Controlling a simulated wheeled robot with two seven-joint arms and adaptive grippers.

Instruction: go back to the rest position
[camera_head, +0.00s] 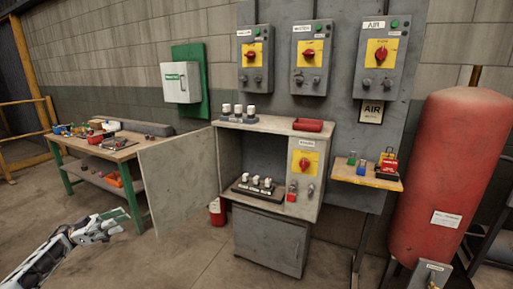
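My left gripper (104,226) shows at the lower left, at the end of my white and black arm coming in from the left edge. It is in front of the workbench and well left of the grey cabinet, apart from both in the picture. Its fingers are small and hard to make out, so I cannot tell whether it is open or shut. I see nothing clearly held in it. My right gripper is not in view.
A grey cabinet (268,240) stands open in the middle, its door (180,185) swung left. A wooden workbench (110,152) is at the left. A small shelf (350,175) and a red tank (445,165) are at the right. Bare floor lies in front.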

